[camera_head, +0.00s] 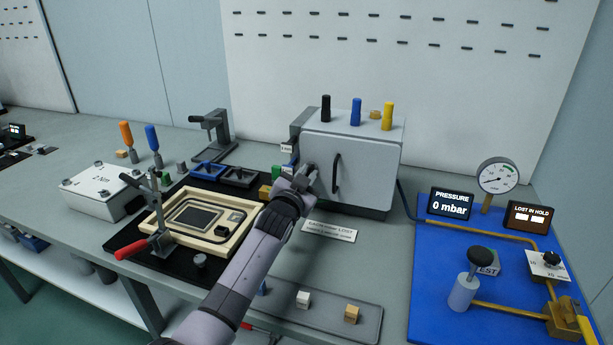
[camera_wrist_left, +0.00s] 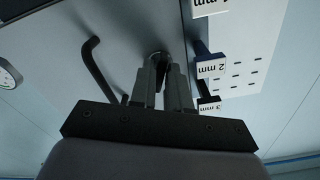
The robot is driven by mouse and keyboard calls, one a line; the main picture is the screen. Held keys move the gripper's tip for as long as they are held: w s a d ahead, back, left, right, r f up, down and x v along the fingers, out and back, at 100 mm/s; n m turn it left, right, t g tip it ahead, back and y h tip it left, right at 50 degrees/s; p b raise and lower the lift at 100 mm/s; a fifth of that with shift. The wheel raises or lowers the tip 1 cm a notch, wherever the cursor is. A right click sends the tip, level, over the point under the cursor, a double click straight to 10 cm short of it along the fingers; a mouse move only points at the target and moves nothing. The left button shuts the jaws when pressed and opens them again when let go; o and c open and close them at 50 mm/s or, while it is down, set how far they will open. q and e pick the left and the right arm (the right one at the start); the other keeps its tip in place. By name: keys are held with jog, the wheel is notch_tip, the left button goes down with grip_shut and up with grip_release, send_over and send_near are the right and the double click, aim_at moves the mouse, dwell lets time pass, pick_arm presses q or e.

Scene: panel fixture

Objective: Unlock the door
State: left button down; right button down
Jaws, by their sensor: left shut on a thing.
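The grey cabinet's door (camera_head: 372,160) is closed at the back of the bench. Its black bar handle (camera_head: 336,174) also shows in the left wrist view (camera_wrist_left: 97,70). My left gripper (camera_head: 309,177) is at the door's left side, left of the handle. In the left wrist view its two fingers (camera_wrist_left: 165,85) are shut on a small dark lock piece (camera_wrist_left: 159,57) at a round fitting on the door. The fingers hide most of this piece, so I cannot tell its shape or how far it is turned. My right gripper is out of view.
Tags marked 2 mm (camera_wrist_left: 211,68) and 3 mm (camera_wrist_left: 208,107) hang beside the cabinet. Black, blue and yellow handles (camera_head: 356,111) stand on its top. A wooden frame with a clamp (camera_head: 172,238) lies left; a blue pressure panel (camera_head: 430,320) lies right.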

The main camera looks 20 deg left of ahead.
pick_arm(q)
jog(key=n, duration=0.4)
jog(key=shift+n, duration=0.3)
dwell(0.3)
jog(key=c, duration=1.2)
grip_release()
jog(key=shift+s, duration=0.1)
jog(key=shift+s+a+p, duration=0.15)
jog(key=shift+s+p, duration=0.45)
jog(key=shift+s, duration=2.9)
jog(key=shift+s+f, duration=0.1)
